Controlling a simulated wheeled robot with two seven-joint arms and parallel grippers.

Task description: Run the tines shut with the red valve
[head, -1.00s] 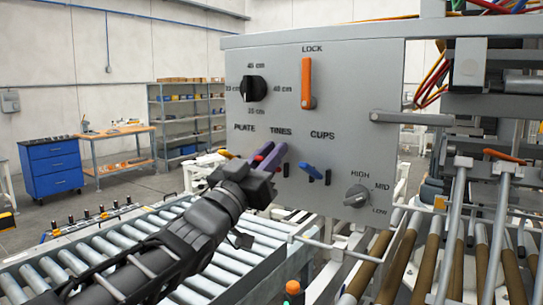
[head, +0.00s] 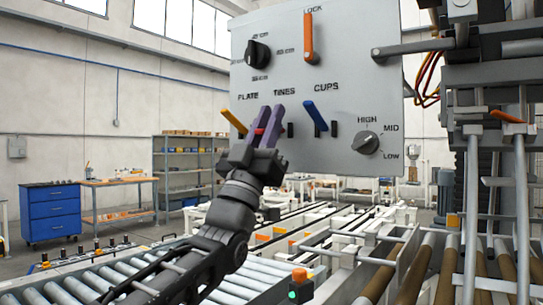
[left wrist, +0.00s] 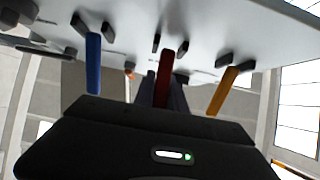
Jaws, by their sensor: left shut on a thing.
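The red valve (head: 262,121) is a small lever under the word TINES on the grey control panel (head: 350,70). In the head view my left gripper (head: 270,116), with purple fingers, covers most of it, and only a bit of red shows. In the left wrist view the red valve (left wrist: 166,76) stands between the dark fingers, which are shut on it. The yellow PLATE lever (head: 234,121) is just left of the gripper, and the blue CUPS lever (head: 315,115) is to the right. My right gripper is out of view.
A black size dial (head: 257,54) and a grey HIGH/MID/LOW dial (head: 366,142) are on the same panel. Roller conveyors (head: 75,282) run below. In the wrist view, the blue and yellow levers flank the fingers closely.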

